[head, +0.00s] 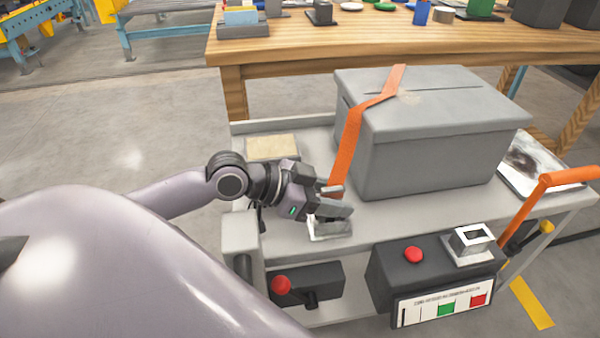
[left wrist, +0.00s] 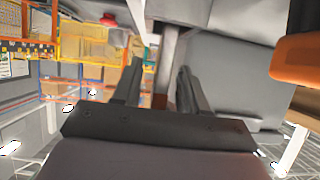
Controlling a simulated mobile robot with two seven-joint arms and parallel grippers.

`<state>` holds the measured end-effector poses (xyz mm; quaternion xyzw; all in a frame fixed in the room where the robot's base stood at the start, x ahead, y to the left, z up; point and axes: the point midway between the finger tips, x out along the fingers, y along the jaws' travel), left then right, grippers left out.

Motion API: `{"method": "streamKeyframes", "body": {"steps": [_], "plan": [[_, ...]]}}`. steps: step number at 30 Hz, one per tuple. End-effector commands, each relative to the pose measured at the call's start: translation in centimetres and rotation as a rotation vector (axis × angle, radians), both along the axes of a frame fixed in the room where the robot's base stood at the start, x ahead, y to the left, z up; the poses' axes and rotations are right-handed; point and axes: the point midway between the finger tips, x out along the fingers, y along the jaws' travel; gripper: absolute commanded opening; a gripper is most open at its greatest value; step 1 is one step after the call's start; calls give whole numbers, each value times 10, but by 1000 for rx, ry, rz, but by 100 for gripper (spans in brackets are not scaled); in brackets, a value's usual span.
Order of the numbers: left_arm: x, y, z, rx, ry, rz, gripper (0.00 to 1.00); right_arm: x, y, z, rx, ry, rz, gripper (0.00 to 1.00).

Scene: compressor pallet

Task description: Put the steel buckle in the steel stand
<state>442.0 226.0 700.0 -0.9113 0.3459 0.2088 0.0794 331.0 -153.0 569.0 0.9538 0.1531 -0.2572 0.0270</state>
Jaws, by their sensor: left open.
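A bright steel piece, apparently the steel buckle (head: 330,230), shows just below my left fingertips, by the lower end of an orange strap (head: 347,150). The gripper partly covers it. My left gripper (head: 338,200) is open and reaches in from the left above the pallet's front edge. In the left wrist view its two fingers (left wrist: 158,88) stand apart, with a grey upright bar behind the gap. I cannot tell whether they touch the buckle. A square steel frame, apparently the steel stand (head: 472,240), sits on top of a dark control box to the right. My right gripper is not in view.
A large grey lidded box (head: 430,140) fills much of the grey pallet (head: 385,213). The dark control box (head: 385,275) has a red button (head: 413,254). A wooden bench (head: 450,45) stands behind.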

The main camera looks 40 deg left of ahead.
Motion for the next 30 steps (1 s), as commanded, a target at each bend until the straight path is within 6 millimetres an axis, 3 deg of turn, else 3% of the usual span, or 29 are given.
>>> {"method": "streamKeyframes", "body": {"steps": [12, 30], "plan": [[-33, 28, 22, 4, 2, -3, 42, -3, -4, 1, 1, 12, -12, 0], [-62, 53, 41, -4, 5, -1, 42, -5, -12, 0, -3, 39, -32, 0]]}}
